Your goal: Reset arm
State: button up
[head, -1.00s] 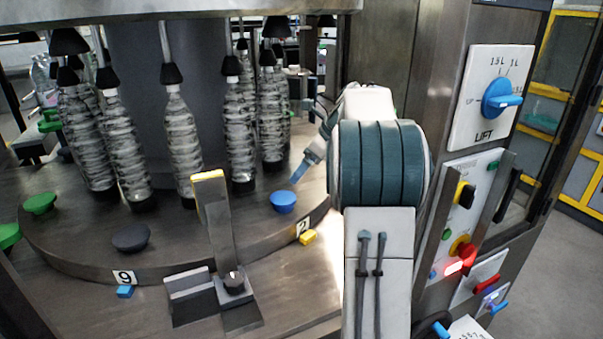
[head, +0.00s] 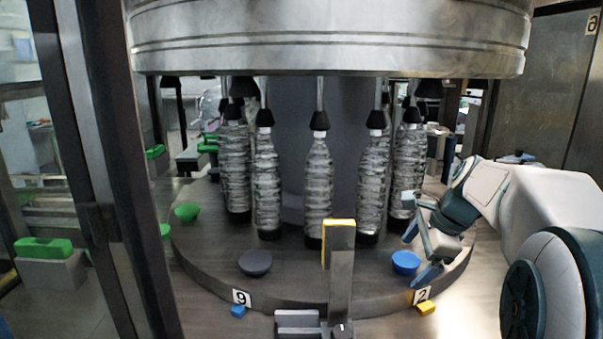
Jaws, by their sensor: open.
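My gripper (head: 416,256) is at the right of the head view, over the right edge of the round carousel (head: 300,290). My white arm reaches in from the right edge. A blue cup-shaped holder (head: 405,262) sits on the carousel beside the fingers; whether they touch it I cannot tell. Several clear ribbed bottles (head: 319,190) stand upright on the carousel under black caps.
A grey post with a yellow edge (head: 340,270) stands at the carousel's front. A dark holder (head: 255,263) and a green holder (head: 187,213) sit to the left. A blue block (head: 238,311) and a yellow block (head: 426,308) mark the front rim. A dark frame post (head: 110,170) rises at left.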

jog(key=s+a+f+n+h, duration=0.1)
jog(key=s+a+f+n, duration=0.1)
jog(key=s+n, duration=0.4)
jog(key=s+a+f+n+h, duration=0.1)
jog(key=s+a+f+n, duration=0.2)
jog(key=s+n, duration=0.3)
jog(key=s+a+f+n+h, duration=0.1)
jog(key=s+a+f+n, duration=0.2)
jog(key=s+n, duration=0.4)
jog(key=shift+s+a+f, duration=0.15)
jog(key=shift+s+a, duration=0.2)
jog(key=shift+s, duration=0.85)
